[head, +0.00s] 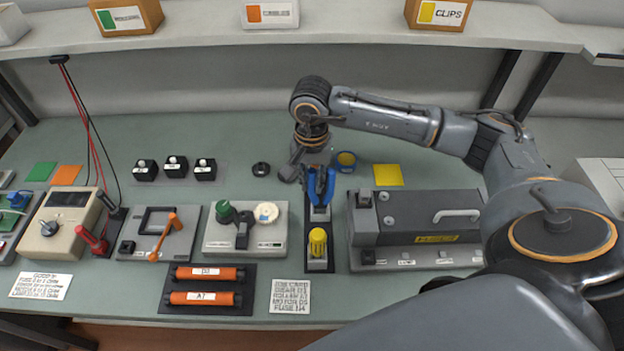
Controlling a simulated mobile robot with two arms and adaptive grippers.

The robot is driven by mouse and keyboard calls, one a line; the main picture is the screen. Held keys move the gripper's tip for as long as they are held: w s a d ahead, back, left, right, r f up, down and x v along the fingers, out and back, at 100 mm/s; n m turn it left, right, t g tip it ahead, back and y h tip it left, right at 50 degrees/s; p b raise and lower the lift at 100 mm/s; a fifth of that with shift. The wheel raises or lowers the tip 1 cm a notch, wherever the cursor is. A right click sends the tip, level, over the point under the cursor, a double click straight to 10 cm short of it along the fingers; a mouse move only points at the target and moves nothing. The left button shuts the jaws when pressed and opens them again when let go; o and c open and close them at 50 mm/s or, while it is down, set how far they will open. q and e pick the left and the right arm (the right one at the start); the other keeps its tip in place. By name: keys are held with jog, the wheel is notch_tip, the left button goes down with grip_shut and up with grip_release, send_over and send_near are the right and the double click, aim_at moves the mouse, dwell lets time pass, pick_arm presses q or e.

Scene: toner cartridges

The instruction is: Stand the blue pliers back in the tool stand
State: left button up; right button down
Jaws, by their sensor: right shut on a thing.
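The blue pliers (321,187) show in the head view with their blue handles upward. They are upright, over the back block of the tool stand (319,266). I cannot tell whether their lower end is inside the slot or just above it. My right gripper (305,169) is shut on the blue pliers, coming from behind, and its fingers are partly hidden. A yellow-handled tool (317,242) stands in the front block of the tool stand. My left gripper is not in view.
A grey machine (430,218) with a handle stands close on the right of the stand. A panel with green and cream knobs (245,243) is close on the left. Orange cartridges (206,298) lie front left. A blue-and-yellow roll (345,161) sits behind the stand. A shelf (340,33) spans the back.

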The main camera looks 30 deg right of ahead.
jog(key=shift+f+b, duration=0.4)
jog(key=c, duration=1.2)
grip_release()
jog(key=shift+r, duration=0.1)
notch_tip(320, 180, up, 12)
jog(key=shift+f, duration=0.1)
